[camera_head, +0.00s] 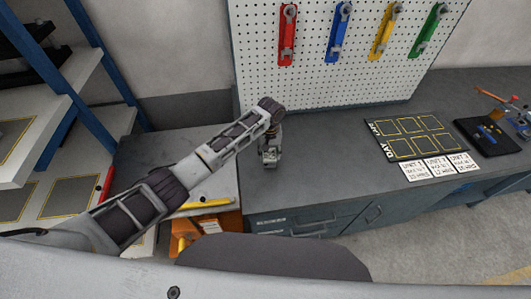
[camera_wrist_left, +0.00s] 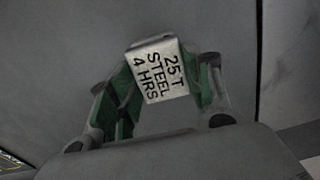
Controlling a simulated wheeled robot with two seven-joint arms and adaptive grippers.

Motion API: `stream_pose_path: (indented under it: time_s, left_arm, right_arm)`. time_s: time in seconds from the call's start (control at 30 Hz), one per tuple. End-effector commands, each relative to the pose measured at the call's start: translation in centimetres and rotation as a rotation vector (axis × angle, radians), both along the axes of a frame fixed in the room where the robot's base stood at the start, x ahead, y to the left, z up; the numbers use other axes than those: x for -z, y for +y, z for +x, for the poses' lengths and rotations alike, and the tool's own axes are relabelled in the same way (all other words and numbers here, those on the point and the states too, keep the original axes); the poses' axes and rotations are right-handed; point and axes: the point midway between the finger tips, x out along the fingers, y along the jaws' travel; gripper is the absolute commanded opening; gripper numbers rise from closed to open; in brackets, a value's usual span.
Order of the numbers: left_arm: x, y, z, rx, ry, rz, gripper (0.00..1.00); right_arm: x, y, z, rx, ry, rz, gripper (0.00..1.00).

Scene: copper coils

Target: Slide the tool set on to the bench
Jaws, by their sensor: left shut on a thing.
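My left gripper (camera_head: 269,158) points down over the grey bench (camera_head: 310,178), near its left part. In the left wrist view its green fingers (camera_wrist_left: 160,90) are shut on a small pale block (camera_wrist_left: 157,70) lettered "25 T STEEL 4 HRS". The block is mostly hidden by the gripper in the head view. I cannot tell if it touches the bench. A black tray or mat with a blue item (camera_head: 489,136) and some orange and grey tools (camera_head: 512,110) lie at the bench's right; I cannot tell if these are the tool set. My right gripper is not in view.
A black board with yellow-outlined squares (camera_head: 402,135) lies on the bench, with white lettered cards (camera_head: 437,167) before it. Red, blue, yellow and green tool holders hang on the white pegboard (camera_head: 310,80). Shelves with blue posts (camera_head: 100,50) stand left. The bench middle is clear.

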Motion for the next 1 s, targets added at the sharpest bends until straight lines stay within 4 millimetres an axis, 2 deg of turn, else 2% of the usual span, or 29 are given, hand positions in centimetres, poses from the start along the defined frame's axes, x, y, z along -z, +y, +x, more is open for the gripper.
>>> stream_pose_path:
  time_s: [0.37, 0.4, 0.57, 1.0]
  left_arm:
    - [0.00, -0.45, 0.06, 0.001, 0.000, 0.000, 0.26]
    - [-0.01, -0.45, 0.06, 0.001, 0.000, 0.000, 0.54]
    - [-0.01, -0.43, 0.06, 0.000, 0.000, 0.000, 0.74]
    - [-0.12, -0.39, 0.03, 0.000, 0.001, 0.001, 0.75]
  right_arm:
    - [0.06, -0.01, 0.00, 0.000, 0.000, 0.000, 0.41]
    - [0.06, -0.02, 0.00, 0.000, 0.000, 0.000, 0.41]
    - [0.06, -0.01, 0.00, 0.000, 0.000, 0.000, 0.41]
    - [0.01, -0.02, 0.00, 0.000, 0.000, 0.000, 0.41]
